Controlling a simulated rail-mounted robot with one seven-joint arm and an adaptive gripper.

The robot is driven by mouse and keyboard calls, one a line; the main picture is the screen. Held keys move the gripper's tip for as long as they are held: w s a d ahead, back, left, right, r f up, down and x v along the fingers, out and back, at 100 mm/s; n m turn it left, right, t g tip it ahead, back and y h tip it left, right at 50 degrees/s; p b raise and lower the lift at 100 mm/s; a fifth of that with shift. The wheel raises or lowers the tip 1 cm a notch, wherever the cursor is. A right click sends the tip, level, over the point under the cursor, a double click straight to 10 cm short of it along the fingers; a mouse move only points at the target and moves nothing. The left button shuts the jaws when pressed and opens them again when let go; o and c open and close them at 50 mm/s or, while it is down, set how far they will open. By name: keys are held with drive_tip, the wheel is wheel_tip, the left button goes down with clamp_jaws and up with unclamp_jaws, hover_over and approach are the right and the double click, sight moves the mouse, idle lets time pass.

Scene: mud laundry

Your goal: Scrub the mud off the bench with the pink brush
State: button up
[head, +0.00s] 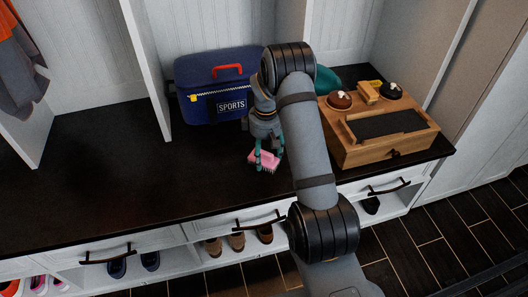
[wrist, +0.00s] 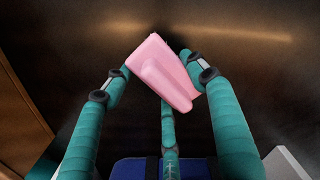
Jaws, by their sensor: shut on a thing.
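The pink brush (head: 264,158) is in my gripper (head: 270,150), over the dark bench top (head: 120,180) in front of the blue bag. Its bristles point down in the head view. I cannot tell whether they touch the bench. In the wrist view the brush (wrist: 162,72) sits slantwise between the teal fingers of my gripper (wrist: 165,85), which are shut on it. No mud stands out clearly on the dark bench; brownish sheen shows in the wrist view, and my arm hides part of the surface.
A blue sports bag (head: 212,90) stands behind the gripper. A wooden shoe-care box (head: 380,135) with brushes on top is at the right, with a teal item (head: 327,80) behind it. The bench's left side is clear. Shoes (head: 237,241) sit in cubbies below the drawers.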

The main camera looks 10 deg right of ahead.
sight(266, 151)
drive_tip(key=r+p, duration=0.3)
drive_tip(key=r, duration=0.1)
drive_tip(key=shift+s, duration=0.35)
drive_tip(key=shift+r+p, duration=1.75)
drive_tip(key=shift+r, duration=0.4)
drive_tip(key=shift+w, duration=0.1)
